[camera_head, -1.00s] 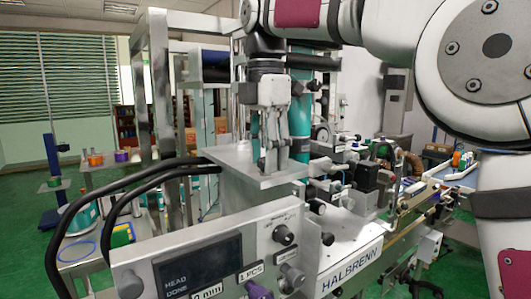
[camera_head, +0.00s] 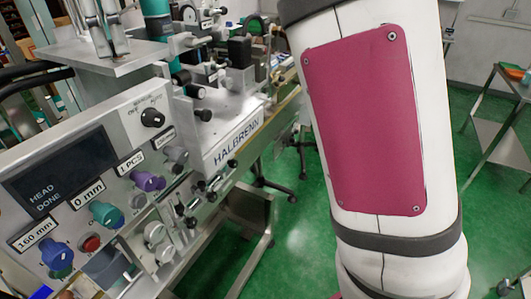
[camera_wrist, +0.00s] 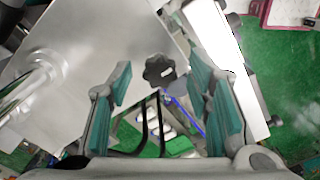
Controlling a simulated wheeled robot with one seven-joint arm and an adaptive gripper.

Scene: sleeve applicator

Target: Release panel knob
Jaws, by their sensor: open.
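The machine's control panel (camera_head: 130,125) fills the left of the head view. It carries a black selector knob (camera_head: 153,117), a purple knob (camera_head: 147,182) by the "1 PCS" label, a teal knob (camera_head: 107,215) by "0 mm" and a blue knob (camera_head: 57,254) by "160 mm". In the wrist view my gripper (camera_wrist: 157,76) is open, with teal pads on either side. A black lobed knob (camera_wrist: 159,69) shows between the fingertips; I cannot tell how far beyond them it is. The head view does not show my gripper.
The panel's display (camera_head: 60,170) reads "HEAD DONE". A red button (camera_head: 91,244) sits among the lower knobs. A flat metal plate (camera_wrist: 90,75) fills the wrist view's left.

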